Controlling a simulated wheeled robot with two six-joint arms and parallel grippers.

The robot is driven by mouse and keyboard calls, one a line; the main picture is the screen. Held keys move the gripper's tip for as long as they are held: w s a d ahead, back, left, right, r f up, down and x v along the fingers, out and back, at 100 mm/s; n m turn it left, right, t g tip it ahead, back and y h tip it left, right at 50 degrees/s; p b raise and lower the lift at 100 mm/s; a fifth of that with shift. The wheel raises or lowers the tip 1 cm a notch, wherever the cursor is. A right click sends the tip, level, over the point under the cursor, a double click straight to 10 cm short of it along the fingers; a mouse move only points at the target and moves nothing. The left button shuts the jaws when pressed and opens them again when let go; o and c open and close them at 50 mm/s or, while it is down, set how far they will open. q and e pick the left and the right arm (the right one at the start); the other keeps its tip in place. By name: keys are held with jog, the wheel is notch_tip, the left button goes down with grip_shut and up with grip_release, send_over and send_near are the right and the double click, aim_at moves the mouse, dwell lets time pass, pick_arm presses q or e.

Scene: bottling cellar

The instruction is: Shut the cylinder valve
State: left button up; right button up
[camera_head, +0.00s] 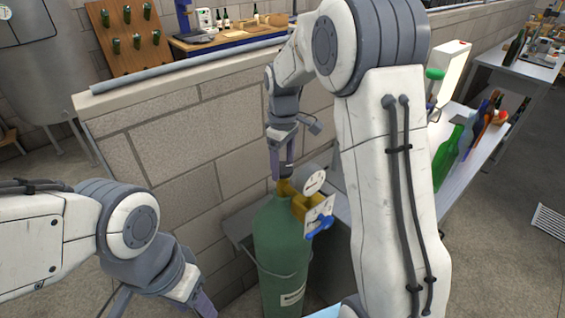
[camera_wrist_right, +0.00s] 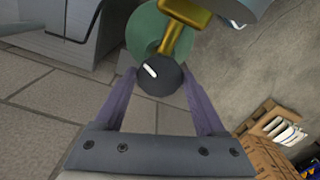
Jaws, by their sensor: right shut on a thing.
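The green gas cylinder (camera_head: 281,250) stands upright against the block wall. Brass valve parts (camera_head: 303,205) and gauges (camera_head: 315,181) sit on its top, with a blue knob (camera_head: 321,227) on the near side. My right gripper (camera_head: 284,176) points down at the top of the cylinder. In the right wrist view a round black knob (camera_wrist_right: 160,80) with a white mark sits between the fingertips of my right gripper (camera_wrist_right: 162,82), in front of the brass valve body (camera_wrist_right: 178,40). The fingers are shut on it. My left gripper (camera_head: 203,306) hangs low at the left; its fingertips are mostly cut off.
The block wall (camera_head: 190,150) runs behind the cylinder. A bench with green bottles (camera_head: 446,152) stands to the right. A wooden bottle rack (camera_head: 126,38) and a metal tank (camera_head: 35,70) are beyond the wall.

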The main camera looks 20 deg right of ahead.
aim_at(283, 166)
jog(key=m+p, duration=0.1)
jog(key=m, duration=0.5)
jog(key=shift+r+p, duration=0.15)
jog(key=shift+p, duration=0.2)
jog(key=m+p, duration=0.1)
jog(key=m, duration=0.5)
jog(key=shift+m, duration=0.3)
jog(key=o, duration=1.3)
notch_tip(283, 166, up, 10)
jog(key=shift+r+b, duration=0.2)
jog(key=shift+b, duration=0.6)
